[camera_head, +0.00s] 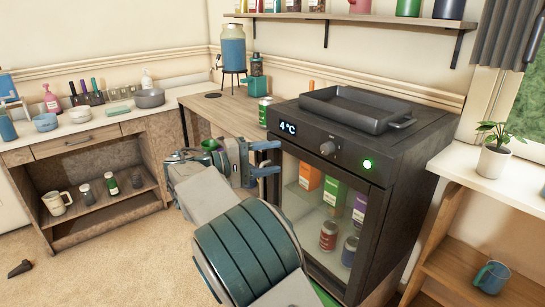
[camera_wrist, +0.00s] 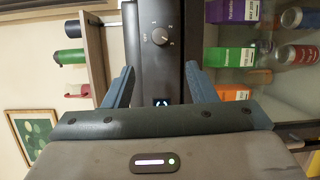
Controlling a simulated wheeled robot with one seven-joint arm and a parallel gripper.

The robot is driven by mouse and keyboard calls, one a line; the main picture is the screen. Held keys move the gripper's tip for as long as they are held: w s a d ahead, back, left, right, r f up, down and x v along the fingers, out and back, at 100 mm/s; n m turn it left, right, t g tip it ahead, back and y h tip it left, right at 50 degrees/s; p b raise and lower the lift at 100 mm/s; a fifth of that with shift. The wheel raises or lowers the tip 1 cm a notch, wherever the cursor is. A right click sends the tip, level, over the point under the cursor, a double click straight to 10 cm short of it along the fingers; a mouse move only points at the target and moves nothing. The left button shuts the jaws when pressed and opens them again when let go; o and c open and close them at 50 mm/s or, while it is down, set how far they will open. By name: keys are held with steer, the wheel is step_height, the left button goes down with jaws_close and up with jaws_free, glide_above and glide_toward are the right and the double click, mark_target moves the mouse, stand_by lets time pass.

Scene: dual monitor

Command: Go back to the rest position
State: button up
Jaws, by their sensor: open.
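My gripper (camera_head: 266,158) is at the end of my arm, which reaches forward from the bottom of the head view. It is in front of the left edge of the dark fridge-like appliance (camera_head: 366,237). In the wrist view my gripper (camera_wrist: 160,80) has its two blue-grey fingers wide apart with nothing between them. The appliance's control panel with its round knob (camera_wrist: 160,36) lies beyond the fingers. I cannot tell whether a finger touches the appliance. A display reads 4°C and a green light is lit.
Behind the glass are cartons, including a green one (camera_head: 334,192), and several cans. A grey tray (camera_head: 357,118) sits on top. A plant (camera_head: 494,150) stands right. Floor at lower left is mostly clear.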

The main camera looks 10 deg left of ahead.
steer(key=s+d+r+m+g+y+p, duration=0.1)
steer(key=d+r+g+y+p, duration=0.15)
steer(key=d, duration=0.55)
steer(key=s+d+r+g+y+p, duration=0.1)
steer(key=s+d+g+p, duration=0.1)
steer(key=d+p, duration=0.35)
steer(key=s+d+r+m+g+y+p, duration=0.1)
steer(key=d+g+y+p, duration=0.1)
steer(key=d, duration=0.7)
steer(key=s+d+r+m+y+p, duration=0.1)
steer(key=s+d+m+y+p, duration=0.1)
steer(key=s, duration=0.5)
steer(key=s+d+r+m+y+p, duration=0.1)
steer(key=s+d+r+y+p, duration=0.1)
steer(key=s+p, duration=0.4)
steer(key=s+d+r+m+y+p, duration=0.2)
steer(key=s+y+p, duration=0.3)
steer(key=s, duration=0.4)
steer(key=shift+s+d+r+m, duration=0.15)
steer(key=shift+s+d+m, duration=0.2)
steer(key=shift+d, duration=0.55)
